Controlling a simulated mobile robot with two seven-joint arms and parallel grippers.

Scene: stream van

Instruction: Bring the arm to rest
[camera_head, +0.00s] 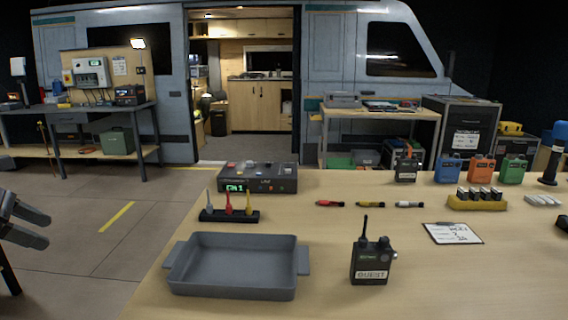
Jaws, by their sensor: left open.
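My left gripper (28,227) is at the far left of the head view, off the table's left side. Its two dark fingers are apart, with nothing between them. It touches nothing that I can see. My right gripper is not in the view. The wooden table (330,235) in front of me holds a grey tray (236,284) with two side handles, empty, and a black radio (371,266) labelled GUEST standing upright to its right.
Behind the tray are a rack (229,216) with coloured plugs and a control box (259,178). Floor left of the table is clear.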

